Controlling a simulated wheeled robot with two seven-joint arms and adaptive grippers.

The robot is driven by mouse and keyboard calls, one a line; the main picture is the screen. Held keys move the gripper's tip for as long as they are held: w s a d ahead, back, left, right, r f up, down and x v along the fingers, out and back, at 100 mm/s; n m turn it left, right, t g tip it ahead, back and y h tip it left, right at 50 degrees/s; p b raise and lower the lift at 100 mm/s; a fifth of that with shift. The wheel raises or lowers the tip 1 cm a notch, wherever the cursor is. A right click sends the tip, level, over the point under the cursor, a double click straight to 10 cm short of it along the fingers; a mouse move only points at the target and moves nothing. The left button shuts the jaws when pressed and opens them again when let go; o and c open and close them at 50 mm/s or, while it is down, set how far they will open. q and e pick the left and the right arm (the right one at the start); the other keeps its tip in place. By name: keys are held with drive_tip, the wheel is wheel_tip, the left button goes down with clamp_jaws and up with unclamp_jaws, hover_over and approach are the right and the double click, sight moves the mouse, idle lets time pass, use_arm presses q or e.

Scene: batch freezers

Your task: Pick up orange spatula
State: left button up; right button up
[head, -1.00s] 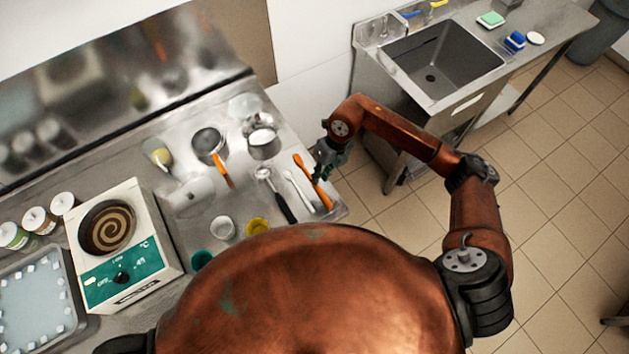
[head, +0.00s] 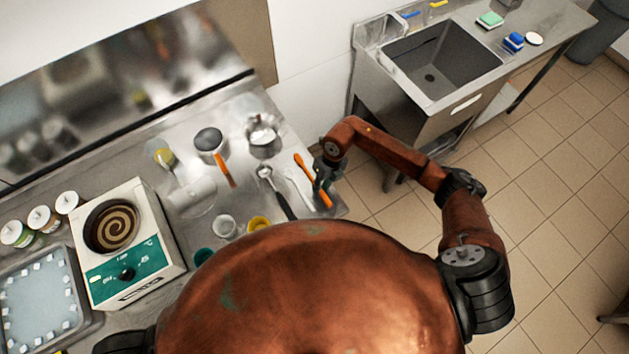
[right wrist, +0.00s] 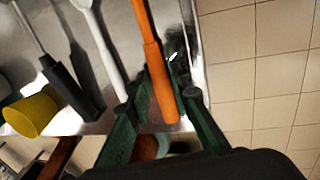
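The orange spatula (head: 303,164) lies near the right end of the steel counter, its middle partly hidden by my right gripper (head: 323,178). In the right wrist view the spatula's orange handle (right wrist: 158,75) runs down between the two green fingers of the open right gripper (right wrist: 163,105). A finger is on each side of the handle, with a gap visible; I cannot tell its exact height above the counter. My left gripper is not in view.
A white utensil (right wrist: 101,45) lies close left of the spatula, then a black-handled tool (right wrist: 72,88) and a yellow cup (right wrist: 32,112). The counter's right edge is close beside the spatula, with tiled floor (right wrist: 255,80) beyond. A sink (head: 440,65) stands at the back right.

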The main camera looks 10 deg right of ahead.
clamp_jaws()
drive_tip(key=shift+r, duration=0.1)
